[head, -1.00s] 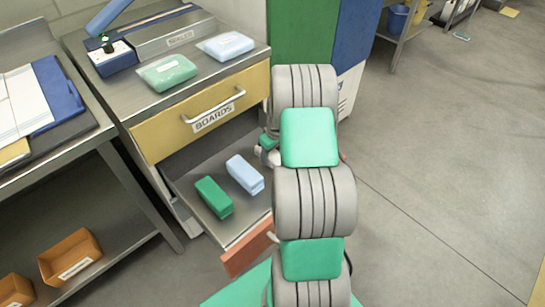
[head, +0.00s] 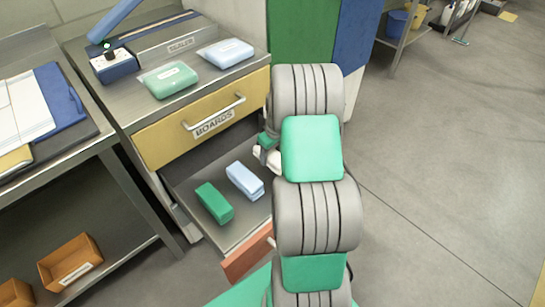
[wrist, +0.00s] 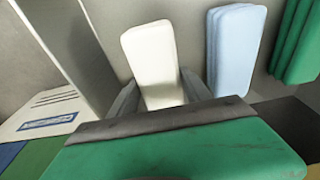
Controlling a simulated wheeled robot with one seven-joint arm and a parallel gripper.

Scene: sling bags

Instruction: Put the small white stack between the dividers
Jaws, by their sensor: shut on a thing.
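The small white stack (wrist: 150,55) is between the fingers of my gripper (wrist: 160,98) in the wrist view, and the gripper is shut on it. In the head view a part of the white stack (head: 267,158) shows beside my arm, at the right side of the open lower drawer (head: 235,230). My arm hides most of the gripper there. A light blue stack (head: 245,181) and a green stack (head: 214,203) lie in the drawer to its left. In the wrist view the blue stack (wrist: 235,45) and green stack (wrist: 296,40) are right of the white one. I cannot make out dividers.
A closed yellow drawer (head: 165,143) labelled BOARDS is above the open one. The orange-red drawer front (head: 246,258) sticks out near my arm. Green and pale blue packs (head: 168,80) and a sealer (head: 150,45) sit on top.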

